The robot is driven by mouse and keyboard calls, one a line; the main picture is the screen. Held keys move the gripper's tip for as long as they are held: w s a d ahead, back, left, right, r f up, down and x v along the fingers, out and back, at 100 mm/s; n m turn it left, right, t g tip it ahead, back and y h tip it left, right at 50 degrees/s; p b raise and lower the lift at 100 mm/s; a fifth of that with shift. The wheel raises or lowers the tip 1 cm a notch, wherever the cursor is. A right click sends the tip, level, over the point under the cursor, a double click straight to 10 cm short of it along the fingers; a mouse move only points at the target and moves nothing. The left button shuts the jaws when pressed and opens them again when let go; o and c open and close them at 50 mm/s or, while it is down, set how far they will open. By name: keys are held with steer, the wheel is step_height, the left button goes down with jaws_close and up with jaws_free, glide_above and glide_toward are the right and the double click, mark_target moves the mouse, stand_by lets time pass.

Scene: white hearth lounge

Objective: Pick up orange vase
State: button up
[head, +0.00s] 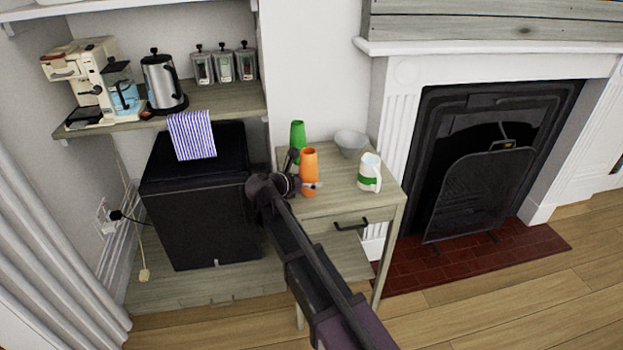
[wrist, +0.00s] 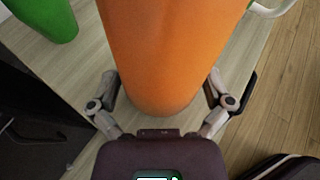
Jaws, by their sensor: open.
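The orange vase (head: 308,163) stands upright on a small wooden side table (head: 340,196). In the wrist view the orange vase (wrist: 165,50) fills the upper middle. My gripper (wrist: 163,90) is open, with one finger on each side of the vase's lower part. In the head view my gripper (head: 303,172) is at the vase, and its fingers partly cover the vase. I cannot tell whether either finger touches it.
A green vase (head: 297,135) stands behind and left of the orange one. A grey bowl (head: 351,143) and a white mug with a green band (head: 369,173) stand to the right. A black mini fridge (head: 200,205) is left of the table, and a fireplace (head: 480,160) is right.

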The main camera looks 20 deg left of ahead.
mark_target(302, 171)
stand_by(0.5)
steer(key=c, duration=1.1)
steer(key=shift+r, duration=0.1)
step_height(302, 171, up, 3)
steer(key=p, duration=0.3)
steer(key=shift+r, duration=0.15)
steer(key=s+d+p, duration=0.1)
steer(key=s, duration=0.7)
steer(key=s+d+r+p, duration=0.1)
steer(key=s+d, duration=0.1)
steer(key=s, duration=0.5)
steer(key=shift+s+d+r, duration=0.25)
steer(key=shift+s+d, duration=0.05)
steer(key=shift+s, duration=0.05)
steer(key=shift+r, duration=0.1)
step_height(302, 171, up, 38)
steer(key=p, duration=3.8)
